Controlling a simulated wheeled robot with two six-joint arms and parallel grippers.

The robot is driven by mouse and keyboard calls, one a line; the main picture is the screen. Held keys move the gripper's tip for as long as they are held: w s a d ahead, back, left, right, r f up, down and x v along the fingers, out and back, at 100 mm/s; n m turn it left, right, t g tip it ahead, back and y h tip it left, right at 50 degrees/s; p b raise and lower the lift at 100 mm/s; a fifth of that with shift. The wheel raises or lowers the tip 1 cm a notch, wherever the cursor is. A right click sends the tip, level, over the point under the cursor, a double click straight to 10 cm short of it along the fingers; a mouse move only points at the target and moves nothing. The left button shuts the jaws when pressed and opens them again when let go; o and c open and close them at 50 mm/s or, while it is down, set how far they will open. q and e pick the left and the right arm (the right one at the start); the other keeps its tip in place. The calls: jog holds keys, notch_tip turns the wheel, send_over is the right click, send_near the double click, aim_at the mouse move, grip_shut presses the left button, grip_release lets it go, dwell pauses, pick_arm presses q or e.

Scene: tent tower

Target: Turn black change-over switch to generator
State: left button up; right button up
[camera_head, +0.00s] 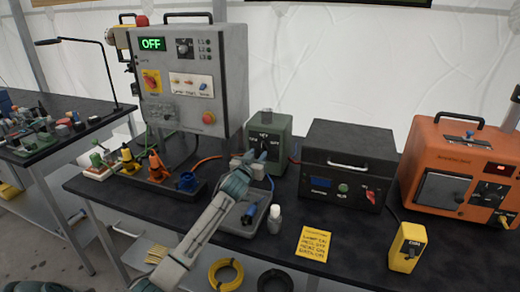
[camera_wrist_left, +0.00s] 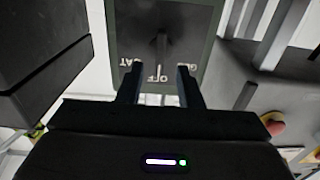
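The change-over switch box (camera_head: 283,128) is a green box with a dark face, standing on the dark table behind my left gripper (camera_head: 256,162). In the left wrist view its dark face (camera_wrist_left: 190,18) shows the labels BAT, OFF and GEN upside down, GEN partly hidden. The black switch handle (camera_wrist_left: 160,42) looks in line with OFF. My left gripper (camera_wrist_left: 160,85) is open, its two fingers apart on either side of the OFF label, short of the handle in the picture. I see nothing between the fingers. My right gripper is not in view.
A grey panel (camera_head: 232,75) with a green OFF display stands left of the box. A black unit (camera_head: 345,150) and an orange generator (camera_head: 450,150) stand to the right. A small bottle (camera_head: 274,222), a yellow note (camera_head: 313,244) and a yellow box (camera_head: 407,247) are near the front.

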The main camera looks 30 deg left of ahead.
aim_at(262, 149)
pick_arm(q)
jog(key=shift+p+x, duration=0.3)
jog(key=shift+x, duration=1.5)
grip_shut()
